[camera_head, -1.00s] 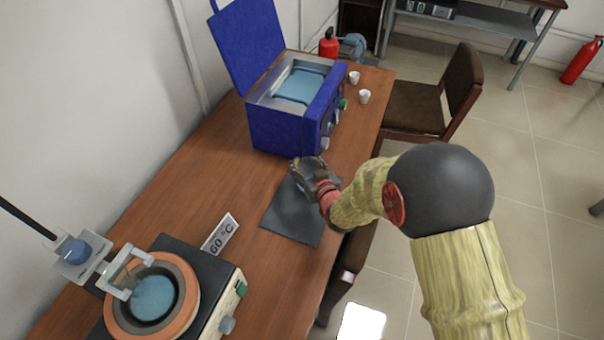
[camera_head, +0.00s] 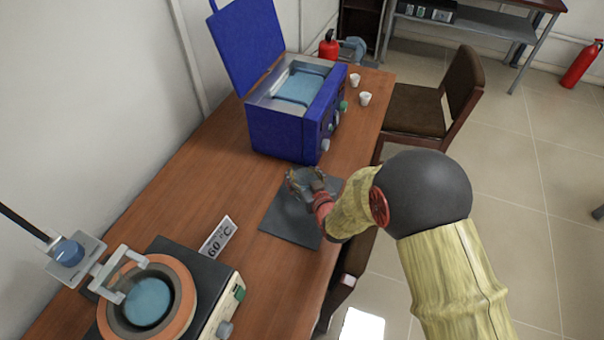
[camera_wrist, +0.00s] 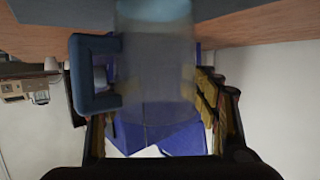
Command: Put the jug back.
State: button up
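The jug (camera_wrist: 155,65) is a translucent, greyish vessel with a dark blue handle (camera_wrist: 88,75). In the wrist view it fills the middle, between the fingers of my gripper (camera_wrist: 160,115), with the handle on the left side. My gripper appears shut on the jug, though the contact is partly hidden. In the head view my gripper (camera_head: 303,181) is over the far part of a dark grey mat (camera_head: 290,222) on the table. The jug is small and mostly hidden there. I cannot tell whether its base touches the mat.
A round heating bath (camera_head: 148,300) and a "60 °C" sign (camera_head: 218,238) stand at front left. A chair (camera_head: 425,105) is at the table's right.

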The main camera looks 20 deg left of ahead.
jog(key=o, duration=0.3)
jog(key=shift+r, duration=0.15)
jog(key=p+v, duration=0.2)
jog(key=v, duration=0.4)
jog(key=shift+r, duration=0.1)
jog(key=shift+s+d+r, duration=0.1)
jog(key=shift+s+d, duration=0.3)
jog(key=shift+s, duration=0.15)
